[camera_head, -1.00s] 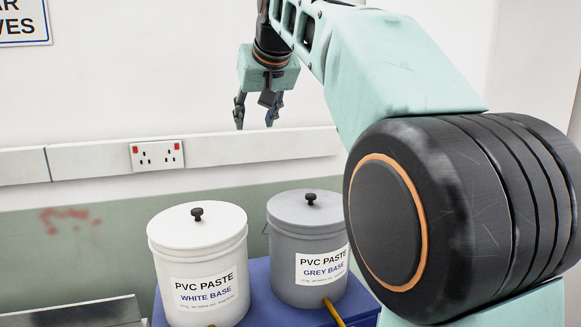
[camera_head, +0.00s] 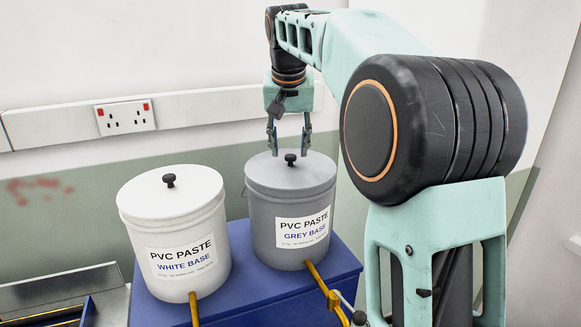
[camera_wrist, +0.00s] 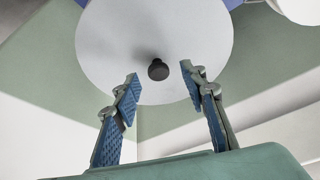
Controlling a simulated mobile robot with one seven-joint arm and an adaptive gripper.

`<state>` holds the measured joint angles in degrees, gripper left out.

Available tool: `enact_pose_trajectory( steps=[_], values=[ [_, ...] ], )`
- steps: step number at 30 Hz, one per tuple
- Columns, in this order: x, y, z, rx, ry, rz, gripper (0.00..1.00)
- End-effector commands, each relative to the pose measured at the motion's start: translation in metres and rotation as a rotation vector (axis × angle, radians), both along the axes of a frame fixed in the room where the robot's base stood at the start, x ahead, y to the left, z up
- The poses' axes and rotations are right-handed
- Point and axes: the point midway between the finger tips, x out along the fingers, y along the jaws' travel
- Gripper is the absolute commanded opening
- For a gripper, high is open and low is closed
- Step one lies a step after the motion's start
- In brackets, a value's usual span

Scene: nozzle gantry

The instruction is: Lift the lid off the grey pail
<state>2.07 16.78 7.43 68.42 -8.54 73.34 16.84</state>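The grey pail (camera_head: 264,235) stands upright on a blue stand, with a label reading "PVC PASTE GREY BASE". Its grey lid (camera_head: 262,172) is on top, with a small black knob (camera_head: 290,159) in the middle. My gripper (camera_head: 290,150) points down over the lid, its two fingers open and spread to either side of the knob as seen in the head view. In the wrist view the lid (camera_wrist: 110,40) fills the upper middle, and the knob (camera_wrist: 158,69) shows beyond and between the open fingertips (camera_wrist: 160,72). Nothing is between the fingers; I cannot tell the exact height left above the knob.
A lidded white pail (camera_head: 175,235) stands close on the left of the grey pail. The blue stand (camera_head: 340,262) carries both. Yellow handles (camera_head: 322,285) stick out in front. A wall trunking with a socket (camera_head: 125,117) runs behind. A metal tray (camera_head: 62,290) lies at lower left.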

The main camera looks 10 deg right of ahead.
Motion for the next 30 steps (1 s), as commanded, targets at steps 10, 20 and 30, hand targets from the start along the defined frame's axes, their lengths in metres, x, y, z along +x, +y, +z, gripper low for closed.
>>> enact_pose_trajectory(
  steps=[10,20,30],
  values=[
    [0.012,-0.005,-0.030,0.000,0.000,0.001,0.39],
    [0.012,-0.005,-0.030,0.001,0.000,0.001,0.19],
    [0.012,-0.005,-0.029,0.000,-0.002,0.001,0.00]
  ],
)
